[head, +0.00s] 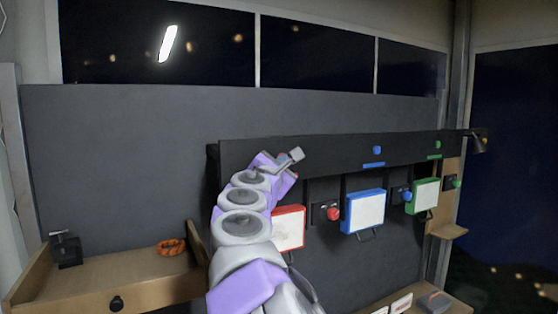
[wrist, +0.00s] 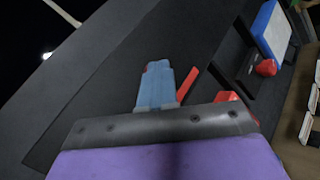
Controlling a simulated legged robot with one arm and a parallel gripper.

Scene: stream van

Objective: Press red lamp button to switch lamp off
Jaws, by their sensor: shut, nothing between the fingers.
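The red button (head: 333,214) sticks out from a dark box on the wall, right of the red-framed white lamp panel (head: 289,228). The red button also shows in the wrist view (wrist: 266,67) at the upper right. Part of the red lamp panel is hidden behind my arm; in the wrist view only a red edge (wrist: 228,97) shows past the gripper. My gripper (head: 290,157) is shut and empty, up by the black strip, above and left of the red button and apart from it. Its pale blue fingers (wrist: 157,88) show in the wrist view. I cannot tell whether the lamp is lit.
Right of the red button are a blue panel (head: 365,212) with a blue button (head: 407,195) and a green panel (head: 425,196) with a green button (head: 455,183). An orange ring (head: 171,247) lies on a wooden drawer unit (head: 130,282) at left.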

